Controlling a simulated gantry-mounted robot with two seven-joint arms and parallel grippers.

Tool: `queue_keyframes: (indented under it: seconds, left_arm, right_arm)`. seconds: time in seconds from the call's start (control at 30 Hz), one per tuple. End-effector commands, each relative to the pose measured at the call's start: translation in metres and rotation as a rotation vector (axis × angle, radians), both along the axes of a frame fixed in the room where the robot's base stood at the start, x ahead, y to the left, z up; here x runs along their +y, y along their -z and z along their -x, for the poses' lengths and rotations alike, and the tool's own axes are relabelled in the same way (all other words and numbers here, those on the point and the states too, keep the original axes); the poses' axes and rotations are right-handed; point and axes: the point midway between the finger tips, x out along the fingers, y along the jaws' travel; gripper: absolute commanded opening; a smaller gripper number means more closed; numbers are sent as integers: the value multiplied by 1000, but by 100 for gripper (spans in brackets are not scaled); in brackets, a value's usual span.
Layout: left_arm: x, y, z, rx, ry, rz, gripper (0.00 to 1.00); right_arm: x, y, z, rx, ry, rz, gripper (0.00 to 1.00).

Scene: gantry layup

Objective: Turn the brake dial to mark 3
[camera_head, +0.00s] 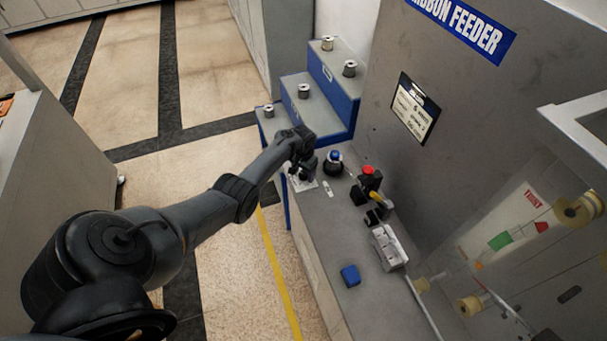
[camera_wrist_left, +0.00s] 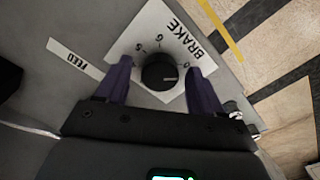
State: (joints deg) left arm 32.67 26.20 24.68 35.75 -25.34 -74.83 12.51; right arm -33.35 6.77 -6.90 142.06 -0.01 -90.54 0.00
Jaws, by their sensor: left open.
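The brake dial (camera_wrist_left: 160,73) is a round black knob on a white plate (camera_wrist_left: 152,22) lettered BRAKE, seen in the left wrist view. A short pale line on the knob points toward the right of that picture. Marks 0, 6 and 5 show around the knob; the other marks are hidden or unclear. My left gripper (camera_wrist_left: 161,76) is open, with one purple finger on each side of the knob; I cannot tell whether they touch it. In the head view my left gripper (camera_head: 303,170) is over the white plate (camera_head: 304,186) and largely hides the dial. My right gripper is not in view.
A FEED label (camera_wrist_left: 75,59) lies beside the plate. On the grey bench stand a blue-topped knob (camera_head: 334,160), a red button (camera_head: 368,171), a yellow-handled lever (camera_head: 377,197), a pale fixture (camera_head: 388,247) and a blue block (camera_head: 350,275). Blue-sided steps (camera_head: 318,105) carry several spools behind.

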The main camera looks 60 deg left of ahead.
Motion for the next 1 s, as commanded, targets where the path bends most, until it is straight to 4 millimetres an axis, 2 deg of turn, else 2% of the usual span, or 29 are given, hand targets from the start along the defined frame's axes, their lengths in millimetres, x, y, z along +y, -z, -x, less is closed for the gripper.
queue_keyframes:
  seconds: [0.3, 0.37, 0.6, 0.7, 1.0]
  left_arm:
    - [0, 2, 0, 0, 0, -1, 67]
    - [0, 2, 0, 0, 0, -1, 60]
    - [0, 2, 0, 0, -1, -1, 23]
    - [0, 2, 0, 1, -1, -1, 11]
    - [1, 2, 1, 2, 41, 0, 11]
  right_arm:
    - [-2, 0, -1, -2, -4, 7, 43]
    - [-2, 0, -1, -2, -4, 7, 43]
    - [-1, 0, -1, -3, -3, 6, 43]
    - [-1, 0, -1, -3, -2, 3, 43]
    - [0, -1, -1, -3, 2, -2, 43]
